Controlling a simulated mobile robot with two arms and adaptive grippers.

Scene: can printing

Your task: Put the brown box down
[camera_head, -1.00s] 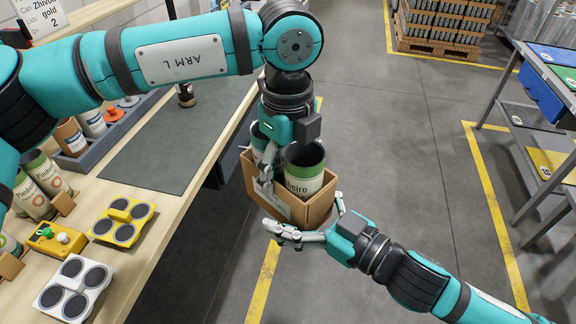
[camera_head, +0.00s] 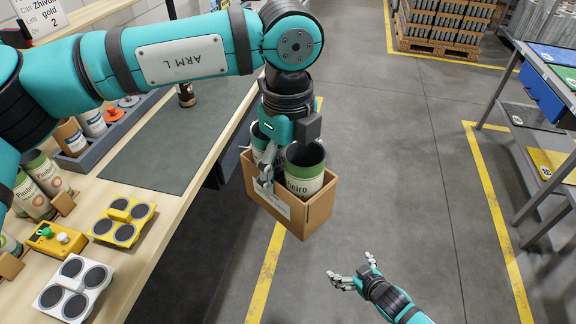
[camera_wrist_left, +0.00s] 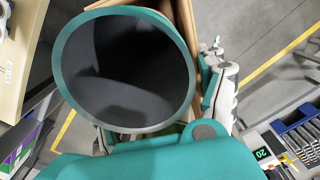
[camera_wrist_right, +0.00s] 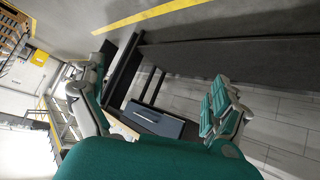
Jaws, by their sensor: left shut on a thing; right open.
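The brown box (camera_head: 318,211) hangs in the air over the floor, to the right of the workbench, with green-and-white cans (camera_head: 305,172) standing in it. My left gripper (camera_head: 267,178) reaches down into it from above and is shut on the box; its fingertips are partly hidden. In the left wrist view a can (camera_wrist_left: 125,70) fills the middle, with a brown box wall (camera_wrist_left: 186,25) beside it. My right gripper (camera_head: 352,269) is open and empty, below and to the right of the box, apart from it. Its spread fingers also show in the right wrist view (camera_wrist_right: 158,100).
The workbench (camera_head: 165,222) on the left holds a grey mat (camera_head: 185,140), yellow (camera_head: 122,222) and white (camera_head: 75,288) lid holders, and cans. A metal rack (camera_head: 507,135) stands on the right. A loaded pallet (camera_head: 440,50) is at the back. The floor between is clear.

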